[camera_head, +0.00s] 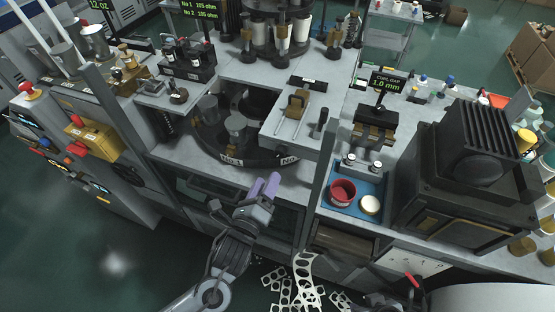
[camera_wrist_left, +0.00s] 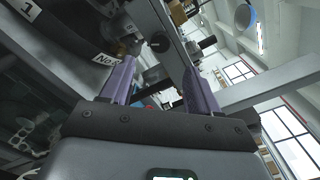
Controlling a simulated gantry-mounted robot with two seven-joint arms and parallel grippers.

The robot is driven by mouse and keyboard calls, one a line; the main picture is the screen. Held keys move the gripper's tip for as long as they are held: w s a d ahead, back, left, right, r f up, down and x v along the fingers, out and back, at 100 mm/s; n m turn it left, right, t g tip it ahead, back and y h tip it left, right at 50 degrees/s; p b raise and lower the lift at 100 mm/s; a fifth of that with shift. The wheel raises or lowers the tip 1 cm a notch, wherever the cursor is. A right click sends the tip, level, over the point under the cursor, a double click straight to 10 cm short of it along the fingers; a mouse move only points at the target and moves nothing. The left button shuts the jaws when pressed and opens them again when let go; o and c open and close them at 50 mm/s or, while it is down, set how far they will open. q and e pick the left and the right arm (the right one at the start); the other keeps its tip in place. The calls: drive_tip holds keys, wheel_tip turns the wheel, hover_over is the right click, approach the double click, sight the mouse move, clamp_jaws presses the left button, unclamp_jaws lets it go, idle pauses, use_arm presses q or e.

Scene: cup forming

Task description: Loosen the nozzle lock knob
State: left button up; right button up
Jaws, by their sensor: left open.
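My left gripper (camera_head: 265,184) is in front of the machine's near edge, below the dark round turret ring (camera_head: 232,159). Its two purple fingers are apart with nothing between them. In the left wrist view the fingers (camera_wrist_left: 159,68) point toward the machine, and a dark round knob (camera_wrist_left: 160,42) shows beyond the gap between them. I cannot tell whether that is the nozzle lock knob. In the head view a black upright handle (camera_head: 321,121) stands right of the turret, apart from the gripper. My right gripper is not in view.
A blue tray (camera_head: 374,213) with a red pot (camera_head: 342,192) stands right of the gripper. A large black finned unit (camera_head: 477,148) is farther right. Punched metal scrap (camera_head: 305,277) lies below. A small gauge display (camera_head: 387,82) stands behind the tray.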

sight(279, 155)
use_arm(q)
drive_tip(key=x, duration=0.9)
drive_tip(key=shift+w+d+p, duration=0.15)
drive_tip(key=shift+w+p, duration=0.05)
drive_tip(key=shift+p, duration=0.15)
drive_tip(key=shift+c, duration=0.2)
drive_tip(key=c, duration=1)
